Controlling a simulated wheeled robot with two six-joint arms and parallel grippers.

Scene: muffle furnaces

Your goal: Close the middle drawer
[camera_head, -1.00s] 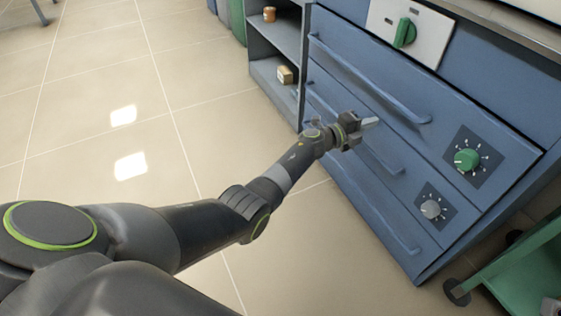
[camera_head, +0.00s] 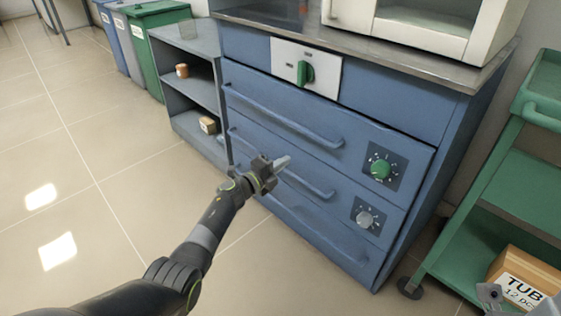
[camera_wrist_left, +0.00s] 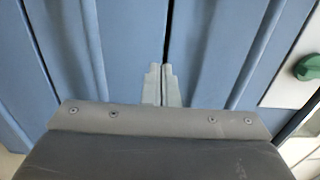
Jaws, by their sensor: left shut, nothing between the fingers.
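The blue cabinet (camera_head: 415,112) has stacked drawers with bar handles. The middle drawer (camera_head: 345,210), with the grey dial (camera_head: 367,218), looks about flush with its neighbours; I cannot tell if a small gap is left. My left gripper (camera_head: 284,162) is shut and empty, in front of the cabinet and overlapping the left part of the middle drawer's handle (camera_head: 315,188). In the left wrist view, the closed fingers (camera_wrist_left: 161,85) point at the dark seam between two drawer fronts; contact is unclear. A grey part at the bottom right corner looks like my right gripper (camera_head: 490,294), mostly cut off.
An open grey shelf (camera_head: 187,92) stands left of the cabinet, with bins (camera_head: 160,50) beyond it. A green cart (camera_head: 480,240) with a cardboard box (camera_head: 520,275) is at the right. A white furnace (camera_head: 420,30) sits on top. The floor at left is clear.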

